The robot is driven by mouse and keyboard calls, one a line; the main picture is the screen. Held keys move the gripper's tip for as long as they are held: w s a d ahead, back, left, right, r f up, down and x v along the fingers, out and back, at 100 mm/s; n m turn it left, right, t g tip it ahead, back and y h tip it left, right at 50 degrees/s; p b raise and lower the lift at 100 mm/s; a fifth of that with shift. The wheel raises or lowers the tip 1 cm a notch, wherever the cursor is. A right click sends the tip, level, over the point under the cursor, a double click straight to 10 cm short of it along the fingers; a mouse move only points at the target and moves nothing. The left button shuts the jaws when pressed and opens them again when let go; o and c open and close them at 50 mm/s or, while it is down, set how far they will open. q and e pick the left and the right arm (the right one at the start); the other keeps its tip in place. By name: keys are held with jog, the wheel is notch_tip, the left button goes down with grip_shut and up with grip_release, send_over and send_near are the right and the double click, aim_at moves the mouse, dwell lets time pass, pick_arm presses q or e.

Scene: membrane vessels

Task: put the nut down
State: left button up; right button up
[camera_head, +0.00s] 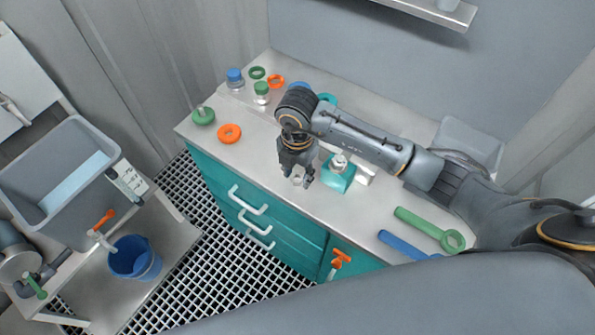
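My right gripper (298,179) points down above the front part of the counter, left of a teal block (337,178). A small pale grey patch shows at its fingertips; I cannot tell whether it is a nut or the finger pads. No nut can be made out for certain. Ring-shaped pieces lie on the counter: an orange ring (229,133) and a green ring (203,116) at the left, and a smaller orange ring (276,81) and dark green ring (257,72) at the back. A metal fitting (339,161) sits on the teal block. My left gripper is not in view.
Capped bottles, one blue (235,77) and one green (261,92), stand at the back left. A green wrench (430,229) and a blue tool (402,244) lie at the right. The counter (255,160) is clear left of my gripper. A blue bucket (134,258) stands lower left.

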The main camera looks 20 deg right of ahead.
jog(key=shift+r, duration=0.15)
notch_tip(320, 180, up, 12)
jog(key=b, duration=0.1)
dwell(0.5)
dwell(0.5)
